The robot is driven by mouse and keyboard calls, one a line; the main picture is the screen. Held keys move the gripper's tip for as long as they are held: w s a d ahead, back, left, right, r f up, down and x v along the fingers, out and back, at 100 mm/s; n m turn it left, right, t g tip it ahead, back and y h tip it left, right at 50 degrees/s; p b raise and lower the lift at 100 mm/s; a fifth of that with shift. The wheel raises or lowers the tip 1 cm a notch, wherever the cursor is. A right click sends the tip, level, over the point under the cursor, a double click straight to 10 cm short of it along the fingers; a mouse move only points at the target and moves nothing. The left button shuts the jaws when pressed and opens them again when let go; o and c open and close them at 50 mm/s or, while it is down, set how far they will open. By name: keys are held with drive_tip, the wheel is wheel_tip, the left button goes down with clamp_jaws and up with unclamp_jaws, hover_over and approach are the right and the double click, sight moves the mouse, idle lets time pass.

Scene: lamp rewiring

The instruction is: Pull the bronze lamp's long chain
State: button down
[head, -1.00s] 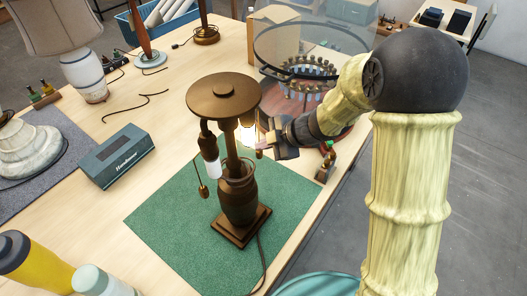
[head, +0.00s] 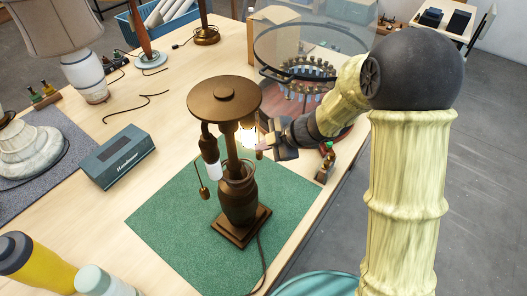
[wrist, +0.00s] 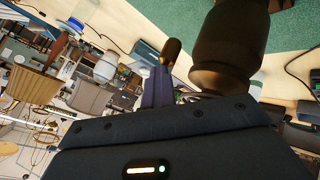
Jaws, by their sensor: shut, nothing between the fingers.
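The bronze lamp (head: 238,205) stands upright on the green mat (head: 175,225), with a round flat top. Its right bulb (head: 246,136) glows; the left bulb (head: 212,170) looks white and unlit. A pull (head: 204,193) hangs low on a chain at the lamp's left, the lower of the pulls I see. Another pull (head: 259,152) hangs higher at the right, beside my gripper (head: 264,146). My gripper is shut and empty at the lamp's right side. In the wrist view a bronze knob (wrist: 172,50) shows just past the fingers, beside the lamp body (wrist: 228,45); contact is unclear.
A grey-green box (head: 117,157) lies left of the mat. Bottles (head: 40,262) stand at the front left. A round rack of small parts (head: 306,72) stands behind my gripper. The lamp's cord (head: 262,262) runs forward over the mat. The table's right edge is close.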

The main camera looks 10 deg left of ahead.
wheel_tip(320, 180, up, 5)
drive_tip(key=p, duration=0.6)
drive_tip(key=shift+w+a, duration=0.1)
drive_tip(key=shift+w, duration=0.05)
drive_tip(key=shift+w, duration=0.1)
